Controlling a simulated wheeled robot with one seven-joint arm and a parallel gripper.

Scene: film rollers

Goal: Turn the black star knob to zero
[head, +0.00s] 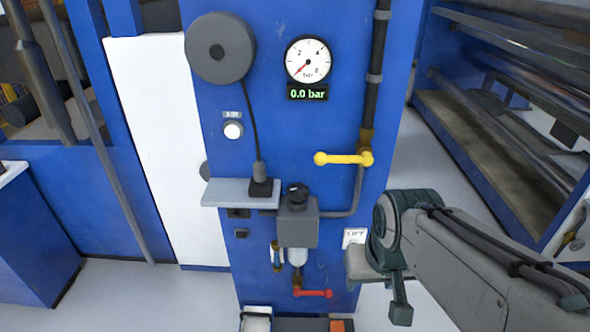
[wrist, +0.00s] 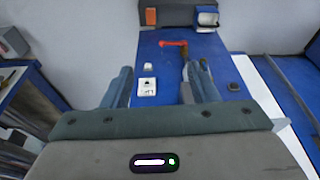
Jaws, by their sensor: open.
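The black star knob (head: 297,194) sits on top of the grey regulator (head: 297,227) on the blue panel in the head view. The round gauge (head: 308,61) has its red needle at the low end, and the display (head: 307,93) below it reads 0.0 bar. My gripper (wrist: 162,78) is open and empty in the wrist view, its fingers spread. In the head view my arm comes in from the right, its end right of the regulator and apart from the knob. I cannot make out the knob in the wrist view.
A yellow lever (head: 343,158) sticks out above and right of the knob. A grey shelf (head: 240,193) with a cabled black plug (head: 261,186) is close on its left. A red valve handle (head: 313,292) is below, and a dark vertical pipe (head: 377,70) runs down the right side.

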